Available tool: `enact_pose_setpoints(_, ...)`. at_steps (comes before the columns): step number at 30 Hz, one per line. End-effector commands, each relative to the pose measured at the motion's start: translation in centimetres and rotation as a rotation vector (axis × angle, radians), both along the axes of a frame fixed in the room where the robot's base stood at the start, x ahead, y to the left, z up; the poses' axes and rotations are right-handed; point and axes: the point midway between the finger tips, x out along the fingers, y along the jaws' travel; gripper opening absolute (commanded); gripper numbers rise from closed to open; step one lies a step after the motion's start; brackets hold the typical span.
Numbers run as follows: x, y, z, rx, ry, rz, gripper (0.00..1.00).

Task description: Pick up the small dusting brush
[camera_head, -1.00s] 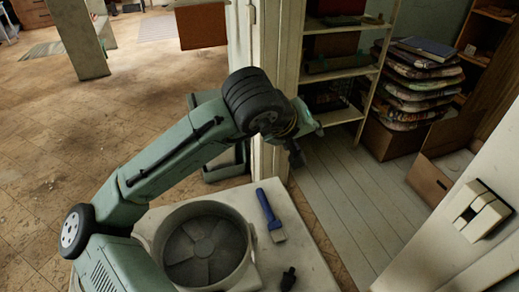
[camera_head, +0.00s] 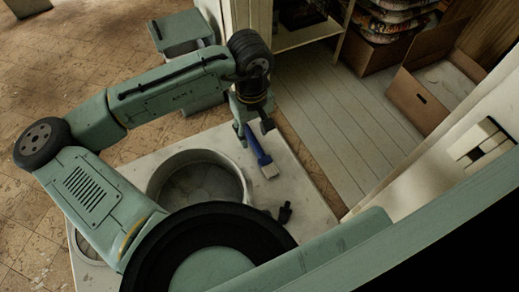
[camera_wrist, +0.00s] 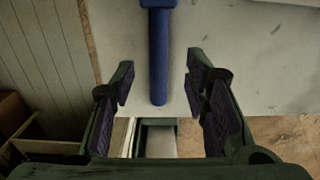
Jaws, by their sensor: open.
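The small dusting brush has a blue handle (camera_head: 257,146) and pale bristles (camera_head: 270,171). It lies on the pale tabletop (camera_head: 300,205), to the right of a round metal pan. In the wrist view the blue handle (camera_wrist: 158,58) runs down from the top edge, its end between my two fingers; the bristles are out of that frame. My gripper (camera_head: 256,128) is above the handle's far end. In the wrist view my gripper (camera_wrist: 158,88) is open, one finger on each side of the handle, with a gap on both sides. I see no contact.
The round metal pan (camera_head: 243,187) stands left of the brush. A small dark object (camera_head: 284,212) lies on the table in front of the brush. A shelf (camera_head: 308,34) and an open cardboard box (camera_head: 418,100) stand beyond, on a plank floor.

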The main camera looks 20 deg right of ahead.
Motion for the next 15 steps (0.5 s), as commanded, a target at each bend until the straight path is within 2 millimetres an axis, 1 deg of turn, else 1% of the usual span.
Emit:
enact_pose_setpoints(3, 0.5, -0.1, -1.8, 0.003, 0.001, 0.001, 0.42)
enact_pose_setpoints(6, 0.5, -0.1, -2.9, 0.001, 0.0, 0.0, 0.42)
enact_pose_setpoints(9, 0.5, -0.1, -3.4, 0.0, -0.001, 0.0, 0.42)
enact_pose_setpoints(15, 0.5, -0.1, -3.4, -0.001, -0.001, 0.0, 0.42)
